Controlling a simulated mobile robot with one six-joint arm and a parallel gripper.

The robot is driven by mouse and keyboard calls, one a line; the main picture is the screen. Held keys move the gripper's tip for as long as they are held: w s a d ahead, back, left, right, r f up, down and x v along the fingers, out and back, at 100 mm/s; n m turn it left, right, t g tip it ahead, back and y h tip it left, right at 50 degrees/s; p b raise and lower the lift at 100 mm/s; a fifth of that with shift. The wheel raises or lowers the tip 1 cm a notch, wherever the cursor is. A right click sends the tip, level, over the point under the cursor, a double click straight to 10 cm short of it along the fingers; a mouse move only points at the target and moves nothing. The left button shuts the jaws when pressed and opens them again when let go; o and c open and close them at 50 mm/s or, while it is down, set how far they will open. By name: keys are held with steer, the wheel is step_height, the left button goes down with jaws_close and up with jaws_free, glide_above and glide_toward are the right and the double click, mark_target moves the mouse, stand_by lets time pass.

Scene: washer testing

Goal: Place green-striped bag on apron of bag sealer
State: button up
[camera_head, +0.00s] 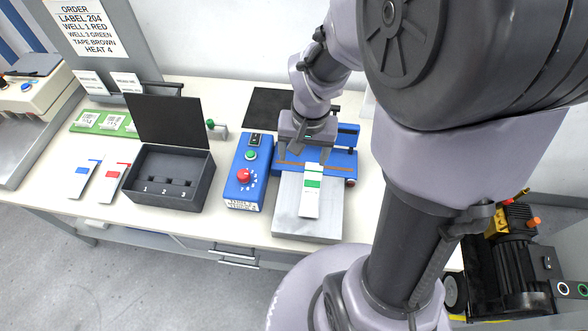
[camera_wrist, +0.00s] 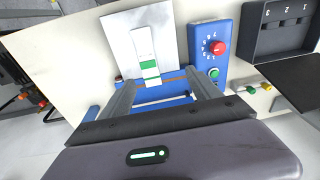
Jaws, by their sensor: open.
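The green-striped bag (camera_head: 311,190) is a narrow white bag with a green band. It lies on the grey metal apron (camera_head: 290,222) in front of the blue bag sealer (camera_head: 342,158), its far end close to the sealer's brown strip. In the wrist view the bag (camera_wrist: 147,55) lies on the apron (camera_wrist: 120,45), its end reaching the blue sealer edge. My gripper (camera_head: 304,155) is above the sealer, at the far end of the bag. In the wrist view its fingers (camera_wrist: 165,90) are spread apart with nothing between them. I cannot tell its exact height above the sealer.
A blue control box (camera_head: 243,190) with a red knob stands left of the apron. A dark open-lidded box (camera_head: 170,195) with numbered wells is farther left. Blue-striped (camera_head: 84,178) and red-striped (camera_head: 114,182) bags lie at the left. My arm hides the table's right side.

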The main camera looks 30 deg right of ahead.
steer(key=s+a+r+n+t+y, duration=0.1)
steer(key=s+a+r+t, duration=0.1)
steer(key=s+a+r, duration=0.3)
steer(key=s+a+r+n+t+y, duration=0.1)
steer(key=s+a+r+t, duration=0.1)
steer(key=s+a+r, duration=0.4)
step_height(320, 180, up, 5)
steer(key=shift+s+a+f, duration=0.15)
steer(key=shift+s+a, duration=0.1)
step_height(320, 180, down, 9)
steer(key=b, duration=0.9)
steer(key=shift+f, duration=0.1)
